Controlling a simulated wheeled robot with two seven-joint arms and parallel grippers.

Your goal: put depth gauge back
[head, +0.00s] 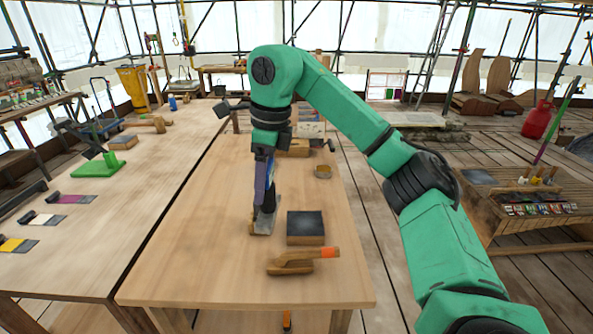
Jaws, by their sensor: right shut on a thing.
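My right gripper (264,208) points down over the near wooden table (190,265). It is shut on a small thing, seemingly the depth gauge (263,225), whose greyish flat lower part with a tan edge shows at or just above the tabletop. The fingers hide most of it, and I cannot tell whether it touches the table. A block with a dark top (305,224) lies just right of the gripper. A wooden tool with an orange end (303,261) lies nearer the front edge. My left gripper is not in view.
A longer table (70,262) on the left holds a green stand (98,178), a wooden mallet (150,122) and coloured scrapers.

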